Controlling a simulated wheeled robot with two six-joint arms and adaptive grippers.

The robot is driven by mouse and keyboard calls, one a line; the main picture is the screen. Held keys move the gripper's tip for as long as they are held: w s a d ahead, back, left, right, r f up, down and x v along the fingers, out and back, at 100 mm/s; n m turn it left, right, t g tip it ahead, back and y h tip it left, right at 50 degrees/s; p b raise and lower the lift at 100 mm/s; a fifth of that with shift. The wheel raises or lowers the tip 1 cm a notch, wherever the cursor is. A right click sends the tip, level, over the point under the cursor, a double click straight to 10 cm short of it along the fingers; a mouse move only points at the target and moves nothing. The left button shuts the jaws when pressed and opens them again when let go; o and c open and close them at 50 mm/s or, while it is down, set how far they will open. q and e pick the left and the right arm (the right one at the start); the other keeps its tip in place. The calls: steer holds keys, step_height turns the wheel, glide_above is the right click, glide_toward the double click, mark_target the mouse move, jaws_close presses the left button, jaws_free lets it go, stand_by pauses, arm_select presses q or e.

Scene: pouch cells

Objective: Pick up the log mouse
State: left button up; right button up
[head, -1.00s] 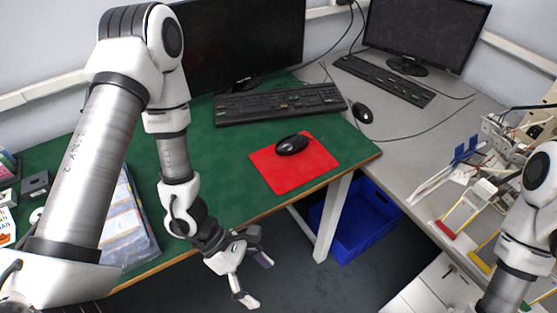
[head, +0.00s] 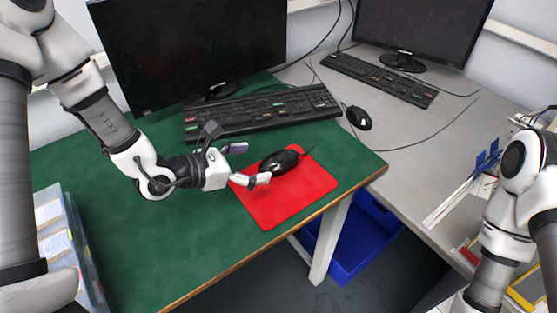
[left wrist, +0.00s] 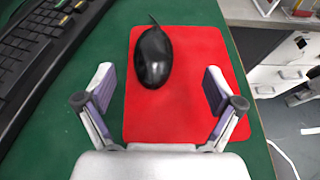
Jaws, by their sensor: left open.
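A black mouse (head: 279,162) lies on a red mat (head: 296,199) on the green desk. In the left wrist view the mouse (left wrist: 154,57) lies ahead of the fingertips, between their lines and a little left of centre, on the red mat (left wrist: 190,107). My left gripper (head: 252,164) is open and empty at the left edge of the mat, its fingers pointing toward the mouse. In the left wrist view both fingers of the gripper (left wrist: 157,88) are spread apart with nothing between them but the mat. My right arm shows at the right edge, but its gripper is out of view.
A black keyboard (head: 262,110) lies behind the mat, with a large monitor (head: 190,50) behind it. A second mouse (head: 359,118) and keyboard (head: 379,79) lie on the grey desk. A blue bin (head: 352,235) stands below.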

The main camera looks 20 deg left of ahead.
mark_target(280, 160)
arm_select(q)
steer(key=w+f, duration=0.2)
steer(key=w, duration=0.1)
steer(key=shift+d+f, duration=0.15)
steer(key=shift+f, duration=0.15)
steer(key=shift+d, duration=0.4)
steer(key=x, duration=0.5)
steer(key=shift+d, duration=0.1)
steer(key=shift+s+r, duration=0.1)
steer(key=shift+c, duration=0.6)
steer(key=c, duration=1.1)
